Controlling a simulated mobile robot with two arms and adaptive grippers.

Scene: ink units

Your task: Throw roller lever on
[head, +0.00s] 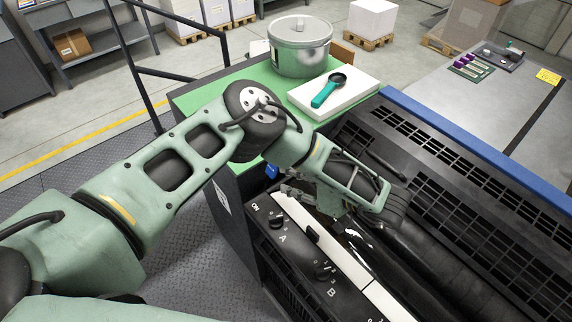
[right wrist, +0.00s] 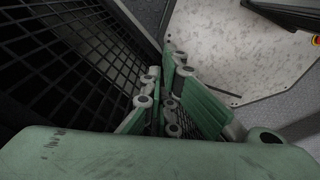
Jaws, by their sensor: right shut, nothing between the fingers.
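The ink unit has a black control panel (head: 297,262) with a knob marked A (head: 276,221) and a knob marked B (head: 323,270). An ON label shows beside knob A. Dark rollers (head: 420,262) lie to the panel's right, partly hidden by my left arm. My left gripper (head: 293,190) is close above the panel's far end; its fingers are small and partly covered, so its opening is unclear. I cannot pick out the roller lever with certainty. My right gripper (right wrist: 168,95) is shut and empty in the right wrist view, beside a black grille (right wrist: 65,65).
A green worktop (head: 228,88) holds a metal ink can (head: 300,52) and a white pad (head: 355,92) with a teal tool (head: 325,94). A slotted black cover (head: 450,165) and blue rail (head: 470,140) lie right. A black handrail (head: 132,70) stands behind my left arm.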

